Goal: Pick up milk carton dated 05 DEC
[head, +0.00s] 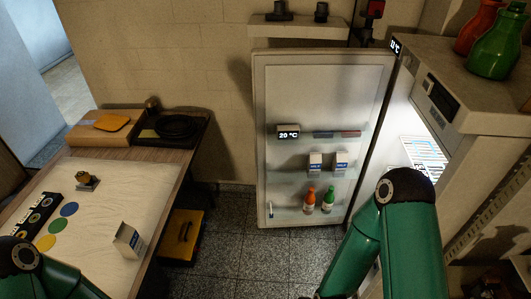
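Two small white and blue milk cartons stand side by side on a shelf of the open fridge door: a left one (315,162) and a right one (341,161). A third white carton (128,240) is on the table at the lower left, slightly tilted in the picture. Its printing is too small to read, and I cannot read a date on any carton. My green left arm shows at the lower left corner and my green right arm in front of the fridge. Both grippers are outside the picture.
The fridge door (290,95) stands open, with an orange bottle (310,200) and a green bottle (328,200) on its lower shelf. The table (85,215) holds coloured discs and a black tray (175,128). A yellow toolbox (183,236) is under it. Speckled floor (225,225) is clear between.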

